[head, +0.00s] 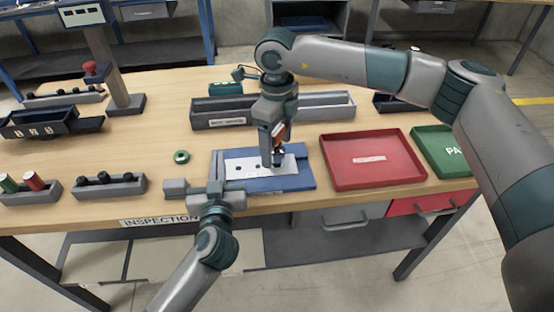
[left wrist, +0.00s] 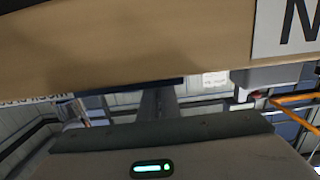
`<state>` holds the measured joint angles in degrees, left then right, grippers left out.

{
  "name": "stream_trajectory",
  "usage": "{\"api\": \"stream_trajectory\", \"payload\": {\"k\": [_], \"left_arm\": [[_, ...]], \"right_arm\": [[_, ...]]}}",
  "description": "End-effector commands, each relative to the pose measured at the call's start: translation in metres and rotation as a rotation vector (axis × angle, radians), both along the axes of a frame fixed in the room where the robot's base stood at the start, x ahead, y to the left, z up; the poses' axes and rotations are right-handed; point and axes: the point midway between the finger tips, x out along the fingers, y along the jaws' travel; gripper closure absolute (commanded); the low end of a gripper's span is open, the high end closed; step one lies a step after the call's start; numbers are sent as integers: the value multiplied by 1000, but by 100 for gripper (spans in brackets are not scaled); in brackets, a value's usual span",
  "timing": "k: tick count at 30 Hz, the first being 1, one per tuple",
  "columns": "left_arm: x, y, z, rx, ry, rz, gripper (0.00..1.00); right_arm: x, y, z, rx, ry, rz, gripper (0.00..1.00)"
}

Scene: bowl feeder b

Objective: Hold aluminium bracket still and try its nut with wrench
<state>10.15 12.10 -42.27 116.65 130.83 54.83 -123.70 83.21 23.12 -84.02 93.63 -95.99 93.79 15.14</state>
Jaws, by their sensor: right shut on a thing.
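The aluminium bracket (head: 254,168), a pale flat plate with dark holes, lies on a blue fixture plate (head: 292,183) near the table's front edge. My right gripper (head: 277,158) points down over the bracket's right part, shut on what looks like the wrench (head: 280,132), of which an orange part shows. The gripper hides the nut and the wrench's lower end. My left gripper (head: 218,168) is at the fixture's left edge, beside the bracket's left end. Whether it touches the bracket, and its finger gap, I cannot tell. The left wrist view shows neither bracket nor fingertips clearly.
A red tray (head: 328,170) stands right of the fixture, with a green tray (head: 435,160) beyond. A long grey bin (head: 325,113) lies behind. A green ring (head: 181,157) and a grey holder with black pieces (head: 98,192) are to the left. Table's front edge (left wrist: 120,75) is close to my left wrist.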

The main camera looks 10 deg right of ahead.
Motion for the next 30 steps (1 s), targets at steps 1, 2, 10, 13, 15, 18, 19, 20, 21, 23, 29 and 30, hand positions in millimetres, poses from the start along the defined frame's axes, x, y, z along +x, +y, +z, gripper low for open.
{"api": "stream_trajectory", "payload": {"k": [1,2,10,13,15,18,19,20,21,23,29,30], "left_arm": [[0,0,0,0,1,0,100],[0,0,0,0,1,0,100],[0,0,0,0,1,0,100],[0,0,0,0,1,0,100],[0,0,0,0,1,0,100],[0,0,0,0,1,0,100],[0,0,0,0,1,0,100],[0,0,0,0,1,0,100],[0,0,0,0,1,0,100],[0,0,0,0,1,0,100],[0,0,0,0,1,0,85],[0,0,0,0,1,0,76]], "right_arm": [[0,0,3,0,-1,0,66],[0,0,4,0,-1,0,66],[0,0,15,2,-1,0,66],[0,0,19,2,-1,0,66],[0,0,22,2,-1,0,66],[0,0,24,1,-1,0,66],[0,0,25,1,-1,0,66],[0,0,25,1,-1,0,66],[0,0,25,1,-1,0,66],[0,0,25,1,-1,0,66],[0,0,25,1,-1,0,66],[0,0,25,1,-1,0,66]]}}
